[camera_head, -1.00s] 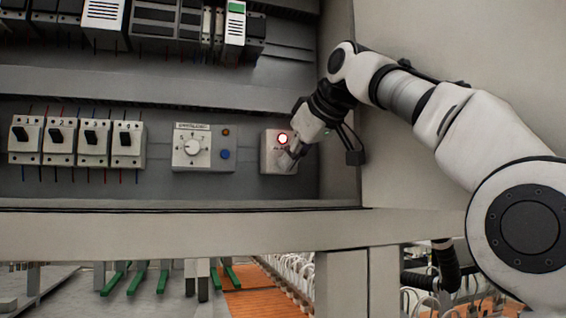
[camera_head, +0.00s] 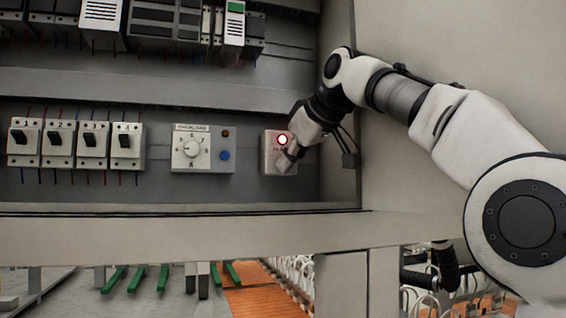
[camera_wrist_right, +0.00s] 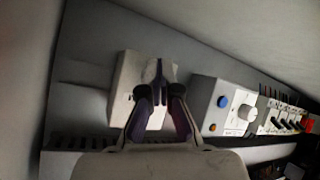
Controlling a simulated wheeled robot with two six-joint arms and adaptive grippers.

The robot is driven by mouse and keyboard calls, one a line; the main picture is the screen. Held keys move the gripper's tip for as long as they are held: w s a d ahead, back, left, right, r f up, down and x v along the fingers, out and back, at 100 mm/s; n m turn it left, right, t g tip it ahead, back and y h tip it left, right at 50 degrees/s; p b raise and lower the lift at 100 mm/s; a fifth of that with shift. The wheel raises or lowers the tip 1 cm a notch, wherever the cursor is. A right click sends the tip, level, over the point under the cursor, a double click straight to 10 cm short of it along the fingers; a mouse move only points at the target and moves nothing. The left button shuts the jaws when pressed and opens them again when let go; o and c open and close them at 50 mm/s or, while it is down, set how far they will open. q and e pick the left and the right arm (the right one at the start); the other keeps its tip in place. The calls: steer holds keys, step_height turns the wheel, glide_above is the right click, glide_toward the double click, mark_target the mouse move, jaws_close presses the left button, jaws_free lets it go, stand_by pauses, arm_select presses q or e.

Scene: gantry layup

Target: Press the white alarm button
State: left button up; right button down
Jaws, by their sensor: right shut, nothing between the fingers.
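The alarm box (camera_head: 268,158) is a small pale box on the right of the lower panel row, with a round light glowing white with a red rim (camera_head: 282,140). My right gripper (camera_head: 286,160) is shut and empty, its fingertips at the lower front of the box. In the right wrist view the shut fingers (camera_wrist_right: 158,75) lie over the face of the box (camera_wrist_right: 127,85). They hide the button, and I cannot tell whether they touch it. My left gripper is not in view.
Left of the box is a dial unit (camera_head: 203,148) with a white knob, a blue button and a small orange lamp. Several numbered breaker switches (camera_head: 75,143) stand farther left. A cabinet side wall (camera_head: 338,185) rises close to the right of the box.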

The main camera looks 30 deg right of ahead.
steer(key=shift+w, duration=0.1)
stand_by(0.6)
steer(key=shift+s+f, duration=0.1)
steer(key=shift+s, duration=0.3)
steer(key=shift+s+a, duration=0.15)
steer(key=shift+s, duration=0.2)
steer(key=shift+b, duration=0.3)
steer(key=shift+s+f+b, duration=0.1)
steer(key=shift+s+b, duration=0.05)
steer(key=shift+b, duration=0.15)
steer(key=s+b, duration=0.2)
steer(key=s+a+b, duration=0.1)
steer(key=s+b, duration=0.1)
steer(key=shift+s+a, duration=0.1)
steer(key=shift+s, duration=0.15)
